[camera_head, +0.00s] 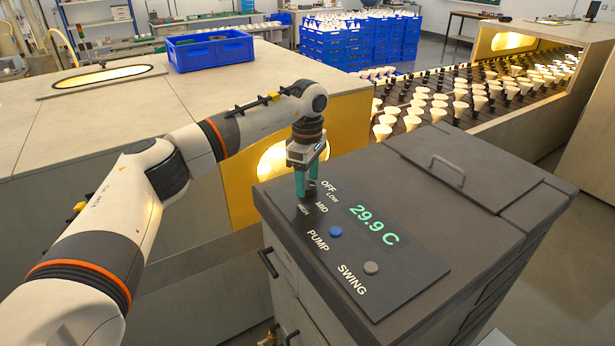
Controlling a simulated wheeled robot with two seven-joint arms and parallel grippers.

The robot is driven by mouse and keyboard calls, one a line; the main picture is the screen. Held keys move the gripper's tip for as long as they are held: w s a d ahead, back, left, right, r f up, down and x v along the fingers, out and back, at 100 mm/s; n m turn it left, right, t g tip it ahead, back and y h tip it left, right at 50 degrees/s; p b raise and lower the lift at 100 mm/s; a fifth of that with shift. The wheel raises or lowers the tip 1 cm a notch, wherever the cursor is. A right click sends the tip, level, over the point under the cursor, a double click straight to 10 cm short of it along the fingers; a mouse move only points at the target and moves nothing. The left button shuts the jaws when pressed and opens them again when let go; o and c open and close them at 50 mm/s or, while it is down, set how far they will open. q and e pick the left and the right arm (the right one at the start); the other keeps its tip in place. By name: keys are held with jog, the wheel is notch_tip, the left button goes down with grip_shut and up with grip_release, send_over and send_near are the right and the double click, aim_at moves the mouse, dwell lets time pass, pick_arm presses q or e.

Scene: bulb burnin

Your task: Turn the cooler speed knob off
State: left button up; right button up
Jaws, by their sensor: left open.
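The cooler (420,173) is a dark grey box with a black control panel (405,277) on its top. The panel shows the labels OFF, LOW, MID and HIGH around the speed knob's place, and a green 29.9 C readout (374,224). My left gripper (306,191) points down over that place, with its teal fingers at the labels. The fingers are open. The speed knob itself is hidden by the fingers, so its setting and any contact cannot be told. My right gripper is not in view.
A blue PUMP button (336,231) and a grey SWING button (371,268) sit nearer on the panel. A handled lid (447,170) lies to the right. A conveyor of bulbs (440,107) runs behind, and a blue crate (210,50) stands on the left housing.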

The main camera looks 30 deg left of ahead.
pick_arm(q)
jog(key=shift+s+f, duration=0.1)
jog(key=shift+f, duration=0.3)
jog(key=c, duration=1)
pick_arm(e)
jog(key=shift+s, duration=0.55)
pick_arm(q)
jog(key=shift+n, duration=0.3)
jog(key=n, duration=0.3)
jog(key=shift+n+b, duration=0.3)
jog(key=shift+n, duration=2.4)
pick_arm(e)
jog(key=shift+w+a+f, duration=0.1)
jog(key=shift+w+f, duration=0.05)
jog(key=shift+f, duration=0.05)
